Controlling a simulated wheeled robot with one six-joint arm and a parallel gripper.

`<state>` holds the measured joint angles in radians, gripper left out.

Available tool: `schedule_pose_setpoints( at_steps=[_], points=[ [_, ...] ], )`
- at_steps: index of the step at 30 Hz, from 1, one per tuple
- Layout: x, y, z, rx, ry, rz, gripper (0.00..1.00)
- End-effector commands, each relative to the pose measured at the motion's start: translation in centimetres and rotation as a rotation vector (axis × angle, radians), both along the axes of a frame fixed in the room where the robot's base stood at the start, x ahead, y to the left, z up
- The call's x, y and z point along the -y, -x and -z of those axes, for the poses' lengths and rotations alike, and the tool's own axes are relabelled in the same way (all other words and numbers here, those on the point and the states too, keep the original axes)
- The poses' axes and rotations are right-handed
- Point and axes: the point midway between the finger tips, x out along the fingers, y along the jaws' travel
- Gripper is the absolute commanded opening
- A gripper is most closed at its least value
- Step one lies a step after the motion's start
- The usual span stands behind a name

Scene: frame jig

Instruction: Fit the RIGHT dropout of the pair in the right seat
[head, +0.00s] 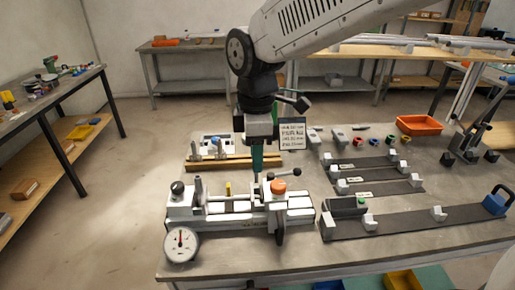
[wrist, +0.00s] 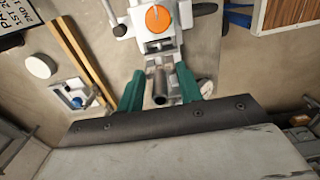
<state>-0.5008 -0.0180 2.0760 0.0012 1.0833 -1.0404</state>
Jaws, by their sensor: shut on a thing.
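My gripper (head: 257,160) points down above the white frame jig (head: 240,206), near its right end. In the wrist view its green fingers (wrist: 161,82) are closed about a small grey metal part with a round tube end (wrist: 160,88), which I take to be the dropout. Whether it is the right or left one I cannot tell. The jig's orange knob (head: 278,186) is just right of the fingers; it also shows in the wrist view (wrist: 158,19). The seat is not clearly visible, and I cannot tell whether the part touches it.
A dial gauge (head: 181,244) stands at the jig's front left. A sign (head: 292,135) and wooden strips (head: 235,163) are behind it. Dark rails with grey blocks (head: 390,223), a blue clamp (head: 497,200) and an orange bin (head: 419,125) are on the right.

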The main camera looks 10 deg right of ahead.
Motion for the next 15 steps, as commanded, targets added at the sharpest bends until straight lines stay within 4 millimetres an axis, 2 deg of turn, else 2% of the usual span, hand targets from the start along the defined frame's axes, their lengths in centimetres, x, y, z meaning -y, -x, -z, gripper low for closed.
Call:
schedule_pose_setpoints(
  at_steps=[15],
  points=[
    [0.0,0.0,4.2,-0.002,0.001,0.004,0.12]
  ],
)
